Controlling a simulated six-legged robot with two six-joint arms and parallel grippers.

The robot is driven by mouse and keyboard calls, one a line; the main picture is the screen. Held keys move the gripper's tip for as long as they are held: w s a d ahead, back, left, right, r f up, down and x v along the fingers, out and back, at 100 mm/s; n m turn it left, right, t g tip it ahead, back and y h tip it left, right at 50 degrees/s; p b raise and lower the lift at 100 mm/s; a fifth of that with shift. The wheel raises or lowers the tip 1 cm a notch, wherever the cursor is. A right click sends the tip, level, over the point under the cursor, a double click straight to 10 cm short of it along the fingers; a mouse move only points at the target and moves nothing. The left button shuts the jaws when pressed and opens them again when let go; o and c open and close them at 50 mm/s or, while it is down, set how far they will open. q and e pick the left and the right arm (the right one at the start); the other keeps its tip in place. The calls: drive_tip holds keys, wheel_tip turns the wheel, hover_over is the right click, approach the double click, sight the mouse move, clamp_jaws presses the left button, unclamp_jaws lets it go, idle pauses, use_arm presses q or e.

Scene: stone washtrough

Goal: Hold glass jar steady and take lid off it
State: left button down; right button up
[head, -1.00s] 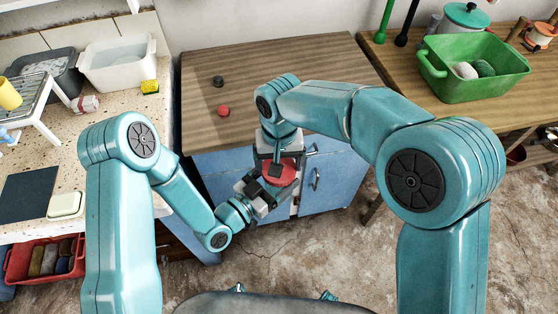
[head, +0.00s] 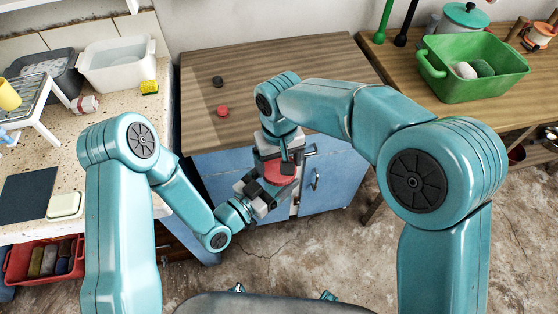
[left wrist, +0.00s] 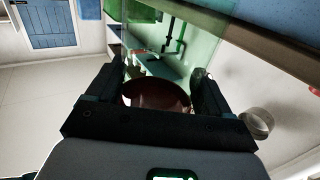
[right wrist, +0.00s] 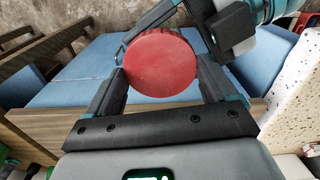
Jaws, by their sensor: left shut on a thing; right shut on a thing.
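The round red lid (head: 284,174) shows in front of the blue cabinet, and as a flat red disc (right wrist: 160,65) between the fingers in the right wrist view. My right gripper (right wrist: 162,70) is shut on the lid from above. My left gripper (head: 262,190) is shut at the jar, just below and left of the lid. In the left wrist view, a dark red round shape (left wrist: 157,96) lies between the fingers of the left gripper (left wrist: 153,88). The glass jar's walls are mostly hidden by the grippers, and I cannot tell whether lid and jar still touch.
A green tub (head: 455,85) stands at right.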

drive_tip(key=shift+r, duration=0.85)
